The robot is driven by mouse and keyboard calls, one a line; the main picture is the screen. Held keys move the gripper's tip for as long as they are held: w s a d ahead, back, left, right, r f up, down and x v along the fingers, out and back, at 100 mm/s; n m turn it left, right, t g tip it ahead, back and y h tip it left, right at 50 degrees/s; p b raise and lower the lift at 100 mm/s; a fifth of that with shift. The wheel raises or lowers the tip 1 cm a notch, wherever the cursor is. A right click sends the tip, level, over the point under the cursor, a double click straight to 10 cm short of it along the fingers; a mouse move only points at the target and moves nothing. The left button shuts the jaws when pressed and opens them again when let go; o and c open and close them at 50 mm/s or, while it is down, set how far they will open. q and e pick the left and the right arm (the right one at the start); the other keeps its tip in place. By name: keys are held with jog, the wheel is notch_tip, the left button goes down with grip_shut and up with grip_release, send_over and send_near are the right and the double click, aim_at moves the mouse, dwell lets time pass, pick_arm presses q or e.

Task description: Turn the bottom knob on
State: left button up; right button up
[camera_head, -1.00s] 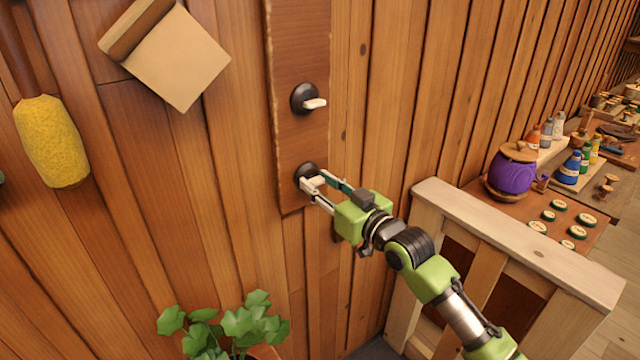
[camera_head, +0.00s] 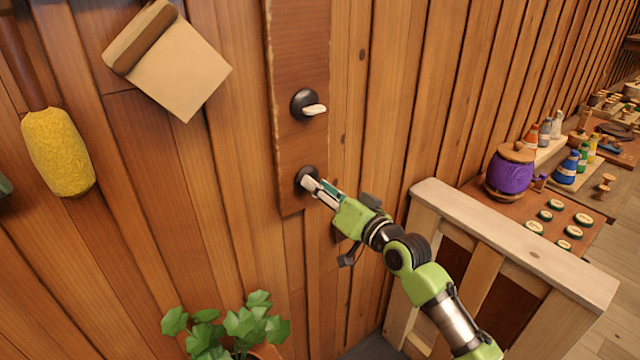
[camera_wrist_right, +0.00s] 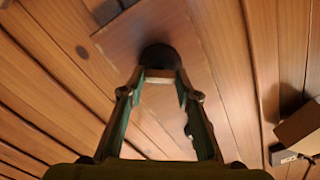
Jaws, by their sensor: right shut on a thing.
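The bottom knob (camera_head: 304,174) has a dark round base on the lower part of a reddish-brown wooden board (camera_head: 301,142). My right gripper (camera_head: 314,185) reaches it from the lower right and is shut on the knob's pale lever, which the fingers mostly hide. The wrist view shows the fingers (camera_wrist_right: 158,80) on either side of the lever, in front of the dark base (camera_wrist_right: 160,55). How far the lever is turned is hard to tell. The top knob (camera_head: 305,104) has a pale lever pointing right. My left gripper is out of view.
A potted plant (camera_head: 235,326) stands below the board. A wooden railing (camera_head: 520,245) is close to the right of my arm. Beyond it are a purple spool (camera_head: 510,174) and paint bottles (camera_head: 568,167). A yellow roller (camera_head: 58,152) hangs at left.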

jog(key=m+p, duration=0.3)
jog(key=m, duration=0.8)
jog(key=shift+d+f+p, duration=0.1)
jog(key=shift+d+p, duration=0.05)
jog(key=shift+p, duration=0.25)
dwell(0.3)
jog(key=o, duration=1.1)
jog(key=shift+w, duration=0.1)
jog(key=v, duration=1.2)
